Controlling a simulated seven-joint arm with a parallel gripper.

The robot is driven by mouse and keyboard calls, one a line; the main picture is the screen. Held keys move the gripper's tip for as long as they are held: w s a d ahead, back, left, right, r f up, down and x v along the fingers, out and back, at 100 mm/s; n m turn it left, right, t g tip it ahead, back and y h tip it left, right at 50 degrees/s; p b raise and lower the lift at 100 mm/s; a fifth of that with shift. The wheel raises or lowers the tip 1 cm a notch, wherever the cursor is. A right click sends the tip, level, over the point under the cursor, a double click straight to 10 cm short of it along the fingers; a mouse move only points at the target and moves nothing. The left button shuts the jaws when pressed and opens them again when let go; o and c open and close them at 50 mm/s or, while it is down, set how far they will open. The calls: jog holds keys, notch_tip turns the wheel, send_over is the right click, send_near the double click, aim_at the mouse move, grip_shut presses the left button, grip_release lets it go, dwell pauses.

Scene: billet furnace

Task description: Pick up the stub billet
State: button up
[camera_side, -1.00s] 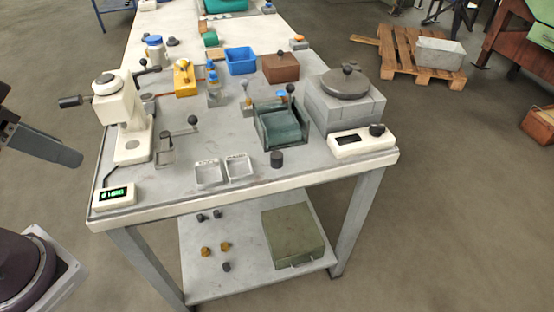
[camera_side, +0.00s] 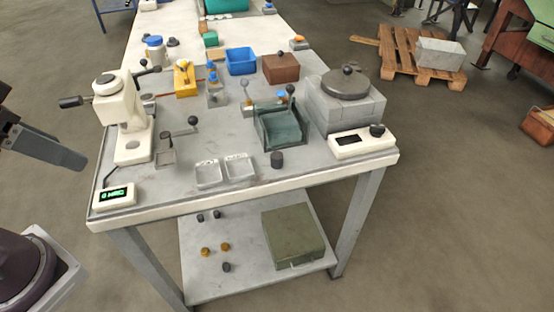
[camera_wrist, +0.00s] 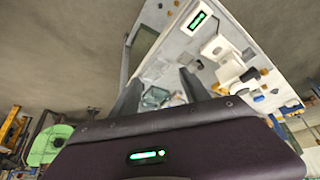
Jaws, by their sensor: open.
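A short dark cylinder (camera_side: 277,159), which looks like the stub billet, stands upright on the bench near its front edge, in front of the green open box. In the wrist view I cannot make it out. My gripper (camera_wrist: 157,92) is open, with its two dark fingers apart and nothing seen between them. In the side view only a grey part of my gripper (camera_side: 48,150) shows at the left edge, off the bench and well away from the dark cylinder.
Beside the cylinder are two pale trays (camera_side: 209,185), the green box (camera_side: 285,140) and a white control box (camera_side: 361,143). A grey block furnace (camera_side: 343,110) stands behind. A white press (camera_side: 125,130) stands at left. Several small cylinders (camera_side: 227,267) and a green case (camera_side: 293,236) occupy the lower shelf.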

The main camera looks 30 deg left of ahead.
jog(key=w+d+r+n+g+h, duration=0.2)
jog(key=w+r+n, duration=0.15)
jog(key=w, duration=0.55)
jog(key=n+g+y, duration=0.1)
jog(key=n+g, duration=0.2)
jog(key=n, duration=0.9)
send_over(277, 155)
jog(key=a, duration=0.2)
notch_tip(277, 155, down, 18)
jog(key=f, duration=0.1)
jog(key=shift+n+g+y, duration=0.25)
jog(key=shift+g+y, duration=0.05)
jog(key=shift+y, duration=0.2)
jog(key=f, duration=0.1)
jog(key=d+f, duration=0.1)
jog(key=f, duration=0.1)
jog(key=d+f, duration=0.1)
jog(key=f, duration=0.1)
jog(key=shift+f, duration=0.1)
notch_tip(277, 155, down, 5)
jog(key=shift+r, duration=0.1)
grip_shut()
